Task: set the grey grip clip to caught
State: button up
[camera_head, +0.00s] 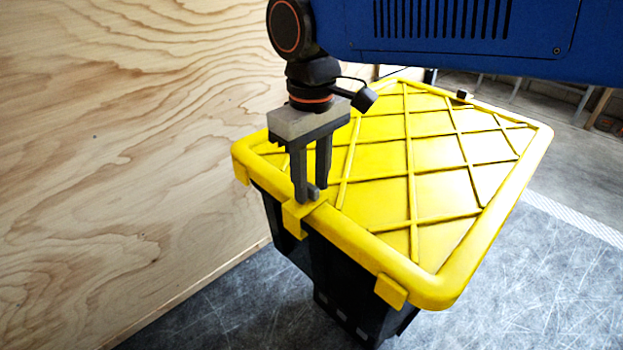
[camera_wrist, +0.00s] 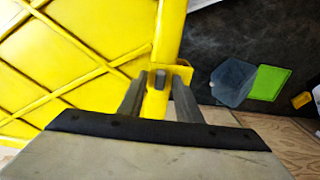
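The grey grip clip (camera_head: 314,192) is a small grey piece on the near left rim of the yellow lid (camera_head: 437,195), by a yellow tab (camera_head: 299,216). My gripper (camera_head: 311,190) points down over it with two dark fingers, which partly hide it. In the wrist view the clip (camera_wrist: 160,79) lies between the fingertips (camera_wrist: 159,82), with yellow showing on both sides of it. The fingers are open and do not appear to grip the clip. I cannot tell whether the clip is caught.
The lid covers a black bin (camera_head: 345,280) on a grey floor. A plywood wall (camera_head: 120,150) stands close on the left. A second yellow tab (camera_head: 391,291) hangs at the front rim, and a small dark piece (camera_head: 462,95) sits at the far rim. Floor is clear at right.

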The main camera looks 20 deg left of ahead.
grip_shut()
jog(key=shift+w+d, duration=0.3)
jog(key=shift+w, duration=0.25)
jog(key=shift+w+d, duration=0.3)
jog(key=shift+w, duration=0.25)
grip_release()
notch_tip(320, 180, up, 17)
jog(key=shift+r, duration=0.2)
